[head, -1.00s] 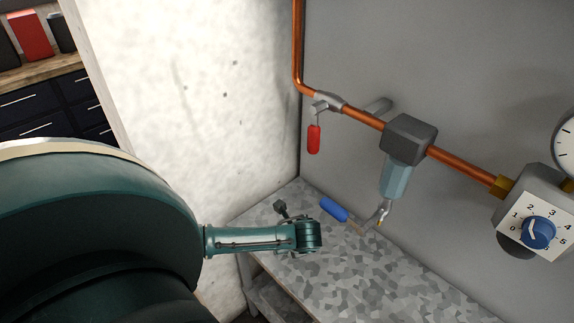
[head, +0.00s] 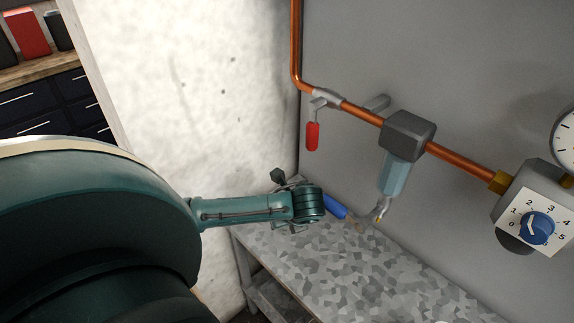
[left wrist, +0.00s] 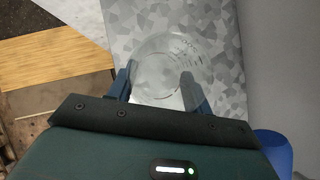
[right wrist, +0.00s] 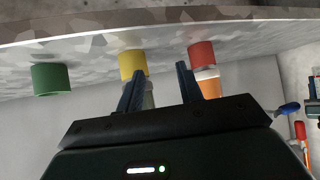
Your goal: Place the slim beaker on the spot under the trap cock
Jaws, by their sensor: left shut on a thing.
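A clear beaker (left wrist: 168,62) with faint markings is between the fingers of my left gripper (left wrist: 158,82), which is shut on it, in the left wrist view. In the head view, my left gripper (head: 290,226) is just above the mottled bench, left of the trap; the beaker is hard to make out there. The trap (head: 394,174) has a grey head and bluish bowl on the copper pipe. The spot cannot be made out.
A red-handled valve (head: 313,136) and a dial box (head: 537,225) are on the wall pipe. The bench (head: 365,270) is clear at front right. Green (right wrist: 50,79), yellow (right wrist: 132,64) and red (right wrist: 201,54) items are near my right gripper.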

